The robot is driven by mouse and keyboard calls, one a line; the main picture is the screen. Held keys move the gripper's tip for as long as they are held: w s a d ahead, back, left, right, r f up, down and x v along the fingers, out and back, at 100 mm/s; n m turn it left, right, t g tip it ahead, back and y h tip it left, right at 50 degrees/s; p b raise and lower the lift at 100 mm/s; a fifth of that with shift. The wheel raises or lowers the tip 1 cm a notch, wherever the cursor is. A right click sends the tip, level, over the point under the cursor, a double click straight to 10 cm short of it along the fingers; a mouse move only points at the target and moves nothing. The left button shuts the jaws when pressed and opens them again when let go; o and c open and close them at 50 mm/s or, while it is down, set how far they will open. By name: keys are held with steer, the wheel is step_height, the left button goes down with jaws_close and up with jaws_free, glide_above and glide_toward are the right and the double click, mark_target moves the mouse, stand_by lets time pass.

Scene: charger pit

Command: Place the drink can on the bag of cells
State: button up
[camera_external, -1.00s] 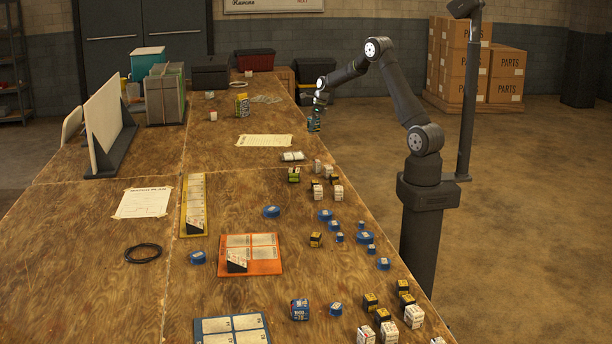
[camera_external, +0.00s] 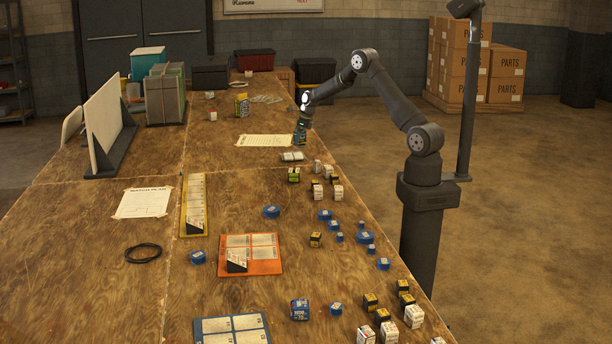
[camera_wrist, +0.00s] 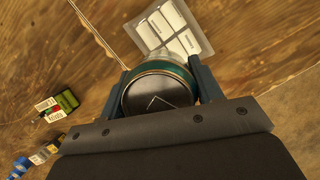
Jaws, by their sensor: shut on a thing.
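My gripper (camera_external: 305,117) is shut on the drink can (camera_external: 300,134), which is dark with a teal-green band. The can is also in the wrist view (camera_wrist: 158,88), between the two fingers, seen from its dark top. The bag of cells (camera_external: 292,156) is a flat clear pack of white cells on the table, just in front of the can in the outside view. In the wrist view the bag (camera_wrist: 178,28) lies just past the can, which hides part of it. The can appears upright, above or near the table; the exact gap cannot be told.
A green and black battery box (camera_external: 294,175) stands near the bag, with several small white and dark boxes (camera_external: 317,168) to its right. A paper sheet (camera_external: 264,141) lies left of the can. The table's right edge is close.

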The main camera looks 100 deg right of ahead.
mark_target(299, 145)
steer(key=shift+f, duration=1.9)
steer(key=shift+f, duration=0.2)
steer(key=o, duration=1.1)
steer(key=shift+o, duration=0.2)
steer(key=shift+r, duration=0.1)
steer(key=v, duration=1.2)
steer(key=shift+a, duration=0.1)
